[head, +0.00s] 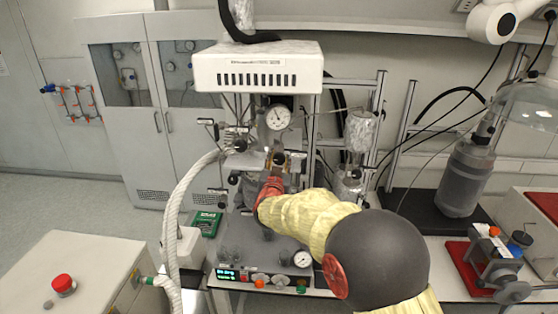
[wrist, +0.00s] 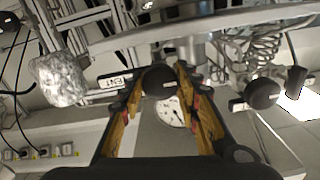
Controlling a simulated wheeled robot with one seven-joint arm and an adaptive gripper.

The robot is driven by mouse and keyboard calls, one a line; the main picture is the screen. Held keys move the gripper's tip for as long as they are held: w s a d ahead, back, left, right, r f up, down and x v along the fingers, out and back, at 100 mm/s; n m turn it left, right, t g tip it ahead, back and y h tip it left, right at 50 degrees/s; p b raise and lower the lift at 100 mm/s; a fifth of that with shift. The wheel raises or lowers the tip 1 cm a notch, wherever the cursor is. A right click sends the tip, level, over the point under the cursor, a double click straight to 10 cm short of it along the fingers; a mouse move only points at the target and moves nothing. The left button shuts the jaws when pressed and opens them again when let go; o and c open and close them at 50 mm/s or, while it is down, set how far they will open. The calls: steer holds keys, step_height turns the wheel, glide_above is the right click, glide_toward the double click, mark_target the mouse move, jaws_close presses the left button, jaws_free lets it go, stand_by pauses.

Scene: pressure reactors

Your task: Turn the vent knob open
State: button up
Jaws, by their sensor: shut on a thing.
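The vent knob (wrist: 159,79) is a round black knob in the middle of the wrist view, with a white label (wrist: 115,80) beside it on the left. It also shows as a dark round knob (head: 279,158) at the front of the reactor in the head view. My gripper (wrist: 161,84) has one finger on each side of the knob and is shut on it. In the head view my gripper (head: 278,172) reaches in at the reactor front, and my arm hides part of the reactor below. I cannot tell the knob's turn angle.
A pressure gauge (head: 278,117) sits just above the knob, under the white reactor head (head: 258,68). A white braided hose (head: 176,220) hangs to the left. Other black knobs (wrist: 262,93) stand nearby. A foil-wrapped vessel (head: 361,130) is to the right.

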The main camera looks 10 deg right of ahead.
steer(key=shift+c, duration=0.9)
steer(key=n+p, duration=0.1)
steer(key=n, duration=0.2)
steer(key=shift+r+n, duration=0.1)
steer(key=shift+n, duration=0.3)
steer(key=n+p, duration=0.1)
steer(key=n, duration=0.4)
steer(key=shift+a+p, duration=0.1)
steer(key=shift+p, duration=0.3)
steer(key=n+p, duration=0.1)
steer(key=n, duration=0.3)
steer(key=shift+n+p, duration=1.1)
steer(key=shift+n, duration=1.5)
steer(key=shift+f, duration=0.2)
